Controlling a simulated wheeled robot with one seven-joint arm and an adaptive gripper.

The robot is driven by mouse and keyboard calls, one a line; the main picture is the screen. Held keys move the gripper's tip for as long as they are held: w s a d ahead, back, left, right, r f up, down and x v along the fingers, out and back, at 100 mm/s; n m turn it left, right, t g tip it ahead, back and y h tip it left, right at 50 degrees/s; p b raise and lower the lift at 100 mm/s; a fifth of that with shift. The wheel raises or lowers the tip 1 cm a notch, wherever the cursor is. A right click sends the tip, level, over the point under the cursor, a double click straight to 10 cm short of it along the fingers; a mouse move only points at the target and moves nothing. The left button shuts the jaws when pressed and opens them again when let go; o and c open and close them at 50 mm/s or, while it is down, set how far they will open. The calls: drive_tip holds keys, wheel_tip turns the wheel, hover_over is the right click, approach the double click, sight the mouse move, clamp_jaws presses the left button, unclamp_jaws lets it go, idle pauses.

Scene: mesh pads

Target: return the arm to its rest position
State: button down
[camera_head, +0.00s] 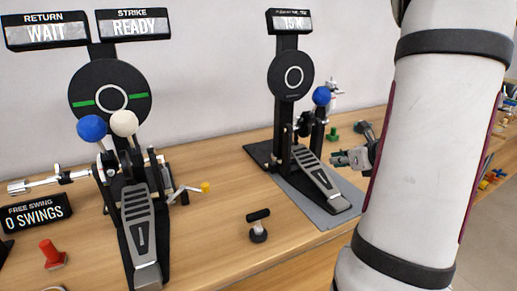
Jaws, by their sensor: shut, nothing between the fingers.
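My arm (430,150) is a large white link with dark bands, standing upright across the right of the view. My gripper (340,159) shows partly past the link's left edge, above the bench and to the right of the right-hand pedal (318,180). Its fingers are shut with nothing seen between them. The rest of the gripper and wrist is hidden behind the link.
The left pedal (143,225) stands below a round black pad (110,97), with blue (91,128) and cream balls in front. A second pad (291,75) is behind the right pedal. A black T-handle (258,226) and red knob (52,254) stand on the wooden bench (215,190).

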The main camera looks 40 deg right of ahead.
drive_tip(key=w+a+r+n+y+p, duration=0.1)
drive_tip(key=w+a+r+n+y, duration=0.15)
drive_tip(key=a, duration=0.25)
drive_tip(key=w+a+r+n+y, duration=0.1)
drive_tip(key=a+r+n, duration=0.1)
drive_tip(key=a+n, duration=0.3)
drive_tip(key=w+a+r+n+y+p, duration=0.1)
drive_tip(key=w+a+r+n, duration=0.1)
drive_tip(key=a, duration=0.4)
drive_tip(key=s+a+r+n+g+y+p, duration=0.1)
drive_tip(key=s+a+r+n+g, duration=0.1)
drive_tip(key=a+n, duration=0.45)
drive_tip(key=s+a+r+n+g+y+p, duration=0.15)
drive_tip(key=a+n, duration=0.25)
drive_tip(key=a, duration=0.5)
drive_tip(key=s+a+r+n+g+h+p, duration=0.1)
drive_tip(key=s+a+r+n+h, duration=0.1)
drive_tip(key=s+a+n, duration=0.2)
drive_tip(key=s+a+r+n+g+h+p, duration=0.1)
drive_tip(key=s+a+r+n+g+h, duration=0.1)
drive_tip(key=s+n, duration=0.9)
drive_tip(key=shift+s+a+r+n, duration=0.2)
drive_tip(key=shift+a+n, duration=0.7)
drive_tip(key=shift+n, duration=1)
